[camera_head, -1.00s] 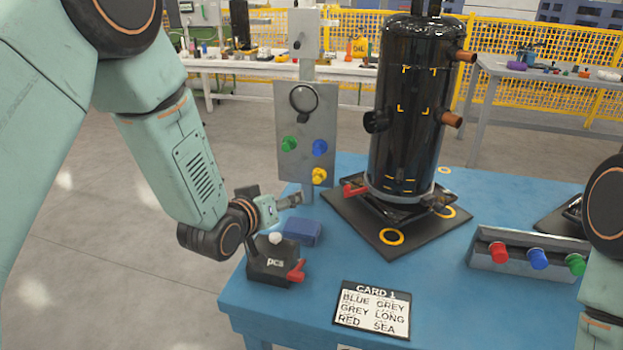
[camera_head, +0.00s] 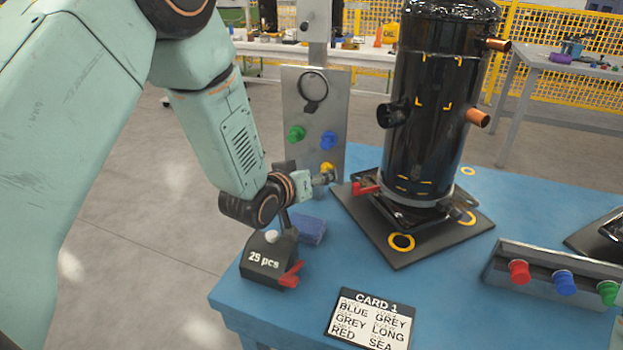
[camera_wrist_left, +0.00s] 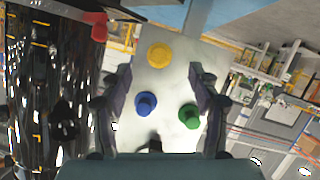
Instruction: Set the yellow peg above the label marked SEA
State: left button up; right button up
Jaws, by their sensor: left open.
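The yellow peg (camera_head: 327,168) sits low on the upright grey panel (camera_head: 341,97), below a green peg (camera_head: 296,133) and a blue peg (camera_head: 328,140). My left gripper (camera_head: 326,178) is close to the yellow peg and partly covers it. In the left wrist view my left gripper (camera_wrist_left: 160,78) is open and empty, with the yellow peg (camera_wrist_left: 159,54) centred just beyond the fingertips. The word SEA is printed at the lower right of the white card (camera_head: 369,321). No other SEA label is readable. My right gripper is out of view.
A black compressor (camera_head: 435,100) stands on a dark base plate right of the panel. A grey rail (camera_head: 540,285) with red, blue and green pegs is at the right. A black box marked 25 pcs (camera_head: 268,262) and a blue block (camera_head: 309,229) lie below my left gripper.

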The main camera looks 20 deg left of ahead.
aim_at(323, 171)
pick_arm(q)
jog(key=b+x, duration=0.1)
jog(key=x, duration=0.3)
jog(key=shift+w+d+f, duration=0.1)
jog(key=shift+w+f, duration=0.15)
jog(key=shift+w, duration=0.05)
jog(key=shift+w+d, duration=0.1)
jog(key=shift+w, duration=0.05)
jog(key=shift+c, duration=0.2)
jog(key=c, duration=0.3)
grip_shut()
dwell(0.4)
